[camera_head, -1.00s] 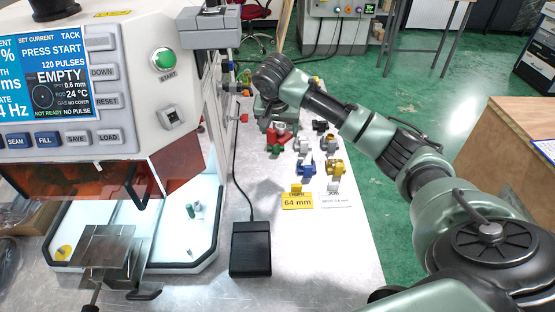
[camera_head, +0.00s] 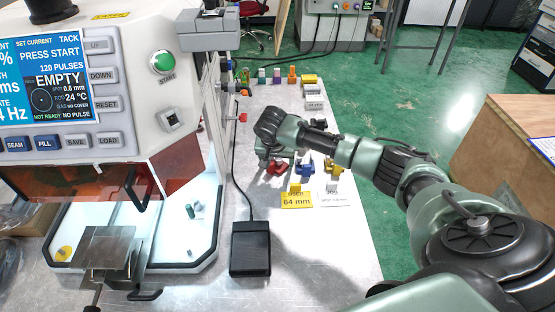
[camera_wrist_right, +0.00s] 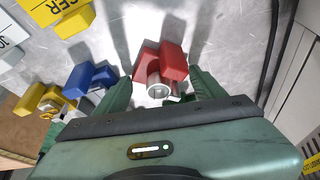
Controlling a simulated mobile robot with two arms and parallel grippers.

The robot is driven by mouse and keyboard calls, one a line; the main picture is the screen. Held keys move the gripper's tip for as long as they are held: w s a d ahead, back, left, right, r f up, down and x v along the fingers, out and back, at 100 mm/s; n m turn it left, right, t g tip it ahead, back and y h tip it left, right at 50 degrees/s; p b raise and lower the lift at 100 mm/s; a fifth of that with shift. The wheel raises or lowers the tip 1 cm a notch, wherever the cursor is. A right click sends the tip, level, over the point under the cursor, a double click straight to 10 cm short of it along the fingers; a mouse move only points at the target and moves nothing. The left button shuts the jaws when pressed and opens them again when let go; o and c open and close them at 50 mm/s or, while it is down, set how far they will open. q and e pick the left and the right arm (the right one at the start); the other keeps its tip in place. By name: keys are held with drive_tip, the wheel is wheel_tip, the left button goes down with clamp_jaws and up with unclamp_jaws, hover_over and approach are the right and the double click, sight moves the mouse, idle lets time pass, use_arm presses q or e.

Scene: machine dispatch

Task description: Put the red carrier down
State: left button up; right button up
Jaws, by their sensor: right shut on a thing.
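The red carrier (camera_head: 277,169) is at the left end of a short row on the metal table, beside the blue carrier (camera_head: 304,168). My right gripper (camera_head: 273,158) is over it, pointing down, and hides part of it. In the right wrist view the red carrier (camera_wrist_right: 172,60) sits between the green fingers of my right gripper (camera_wrist_right: 162,88), which is shut on it. A silver cylindrical part (camera_wrist_right: 157,84) shows at the carrier. I cannot tell whether the carrier's underside touches the table. My left gripper is not in view.
A yellow carrier (camera_head: 333,167) stands right of the blue one. A yellow 64 mm sign (camera_head: 297,200) and a white sign (camera_head: 334,199) stand in front. A black pedal (camera_head: 250,248) and its cable lie left. Several small coloured parts (camera_head: 277,76) stand at the back.

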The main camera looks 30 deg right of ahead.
drive_tip(key=shift+f, duration=0.1)
drive_tip(key=o, duration=1.2)
drive_tip(key=shift+o, duration=0.2)
drive_tip(key=v, duration=1.2)
drive_tip(key=shift+d, duration=0.1)
